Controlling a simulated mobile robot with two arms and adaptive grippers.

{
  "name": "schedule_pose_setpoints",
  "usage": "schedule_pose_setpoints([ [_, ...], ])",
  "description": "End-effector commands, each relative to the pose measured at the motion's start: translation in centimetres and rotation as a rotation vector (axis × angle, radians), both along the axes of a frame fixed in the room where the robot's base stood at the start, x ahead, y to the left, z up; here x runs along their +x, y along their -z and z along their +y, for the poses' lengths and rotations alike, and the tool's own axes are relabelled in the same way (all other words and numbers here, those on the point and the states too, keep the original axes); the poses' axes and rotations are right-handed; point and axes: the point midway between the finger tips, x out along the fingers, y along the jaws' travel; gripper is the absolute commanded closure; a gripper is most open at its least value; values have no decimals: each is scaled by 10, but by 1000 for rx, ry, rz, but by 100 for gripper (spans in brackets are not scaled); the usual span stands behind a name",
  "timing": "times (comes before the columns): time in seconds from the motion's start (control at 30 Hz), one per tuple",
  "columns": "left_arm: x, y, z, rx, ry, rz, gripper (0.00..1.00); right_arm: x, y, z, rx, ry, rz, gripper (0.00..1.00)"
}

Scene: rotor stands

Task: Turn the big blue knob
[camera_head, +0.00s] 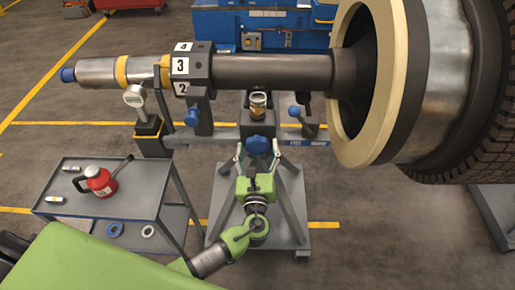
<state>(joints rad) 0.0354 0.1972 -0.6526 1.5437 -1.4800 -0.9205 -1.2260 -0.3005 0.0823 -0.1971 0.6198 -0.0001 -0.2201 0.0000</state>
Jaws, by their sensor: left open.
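The big blue knob (258,145) is at the front of the grey rotor stand, below the middle of the shaft. My left gripper (257,156), green with grey fingers, reaches up to it from below. Its fingers are spread open, one to the left of the knob and one to the right. I see a gap on each side; whether the fingertips are at the knob's depth I cannot tell. My right gripper is not in view.
Smaller blue knobs sit left (192,117) and right (294,111) on the stand. The shaft (270,72) and large wheel (380,80) hang above. A grey cart (120,205) with a red can (100,182) stands at left.

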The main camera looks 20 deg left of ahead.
Motion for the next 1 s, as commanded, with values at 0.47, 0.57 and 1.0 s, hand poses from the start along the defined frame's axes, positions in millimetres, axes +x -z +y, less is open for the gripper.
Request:
schedule_pose_setpoints([
  [0.47, -1, 0, 0, -4, 0, -1, 73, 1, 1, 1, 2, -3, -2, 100],
  [0.57, -1, 1, 0, -19, 0, -6, 73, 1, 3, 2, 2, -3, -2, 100],
  [1.0, 0, 4, -1, -274, -1, -81, 73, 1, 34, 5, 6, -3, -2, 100],
])
